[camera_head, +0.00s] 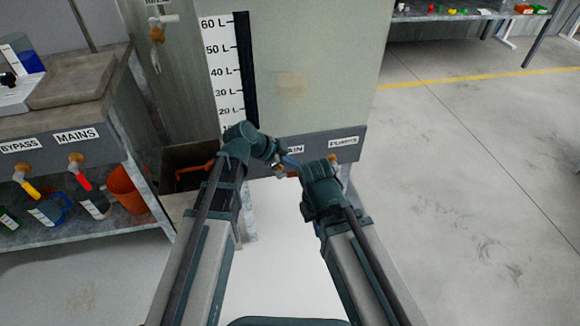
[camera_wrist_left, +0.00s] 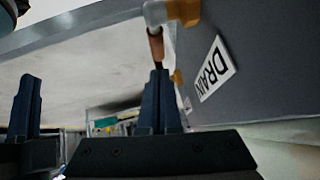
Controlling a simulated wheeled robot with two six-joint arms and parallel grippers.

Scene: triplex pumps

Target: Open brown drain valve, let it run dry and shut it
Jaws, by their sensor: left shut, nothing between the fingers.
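The brown drain valve handle (camera_wrist_left: 156,46) hangs from a grey valve body (camera_wrist_left: 157,12) on a brass fitting (camera_wrist_left: 186,10), beside the DRAIN label (camera_wrist_left: 217,67) in the left wrist view. In the head view, my left gripper (camera_head: 291,161) is at the tank's lower edge and partly covers the DRAIN label (camera_head: 294,150). My right arm's wrist (camera_head: 321,185) is just to the right; its fingers are hidden there.
The tank (camera_head: 310,80) has a litre scale (camera_head: 222,70). The PUMPS label (camera_head: 343,141) is right of the drain. A bench with BYPASS (camera_head: 18,146) and MAINS (camera_head: 76,136) valves stands left, an orange bucket (camera_head: 128,188) under it. The floor (camera_head: 470,190) at right is clear.

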